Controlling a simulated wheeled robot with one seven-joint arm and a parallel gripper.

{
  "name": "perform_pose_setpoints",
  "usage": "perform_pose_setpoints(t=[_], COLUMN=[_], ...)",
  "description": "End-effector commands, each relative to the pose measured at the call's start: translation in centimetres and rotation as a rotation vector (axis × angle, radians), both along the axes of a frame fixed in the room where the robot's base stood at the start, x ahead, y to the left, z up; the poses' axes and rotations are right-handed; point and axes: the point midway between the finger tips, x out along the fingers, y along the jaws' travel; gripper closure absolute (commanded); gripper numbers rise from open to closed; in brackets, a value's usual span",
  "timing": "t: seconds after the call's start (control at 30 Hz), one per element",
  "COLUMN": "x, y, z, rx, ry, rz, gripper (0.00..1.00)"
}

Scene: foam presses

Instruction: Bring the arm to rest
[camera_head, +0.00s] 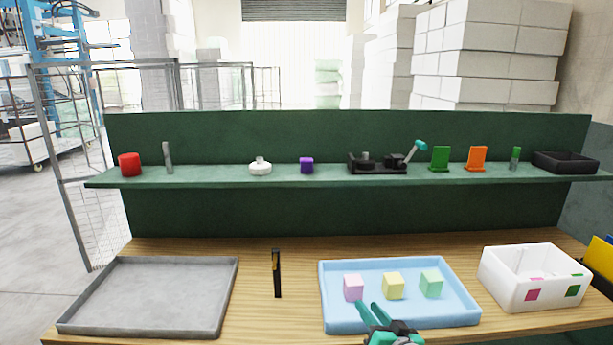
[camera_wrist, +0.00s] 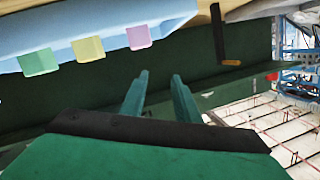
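My gripper (camera_head: 369,307) shows at the bottom of the head view, at the near part of the light blue tray (camera_head: 455,318). Its two teal fingers stand apart with nothing between them; the wrist view shows the same empty gap (camera_wrist: 160,77). Three foam blocks sit in a row in the tray: pink (camera_head: 353,287), yellow (camera_head: 393,286) and green (camera_head: 431,284). The gripper appears in front of the pink and yellow blocks. In the wrist view the pink (camera_wrist: 139,37), yellow (camera_wrist: 88,48) and green (camera_wrist: 38,62) blocks appear at upper left, away from the fingers. Most of my arm is hidden.
A grey tray (camera_head: 150,297) lies empty at left. A thin black upright piece (camera_head: 277,274) stands between the trays. A white bin (camera_head: 507,291) stands at right, with yellow and black items beyond it. A green shelf (camera_head: 220,180) behind holds several small objects and a black press (camera_head: 377,166).

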Motion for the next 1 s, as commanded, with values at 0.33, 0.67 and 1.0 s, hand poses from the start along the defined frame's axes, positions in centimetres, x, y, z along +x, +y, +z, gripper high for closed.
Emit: perform_pose_setpoints(t=[0.33, 0.67, 1.0], x=[-6.4, -15.5, -26.8], y=[5.7, 10.0, 13.2], z=[-11.3, -18.6, -22.2], rx=[0.053, 0.033, -0.047], ry=[0.039, 0.07, 0.088], rz=[-0.132, -0.238, -0.305], gripper=[0.71, 0.71, 0.71])
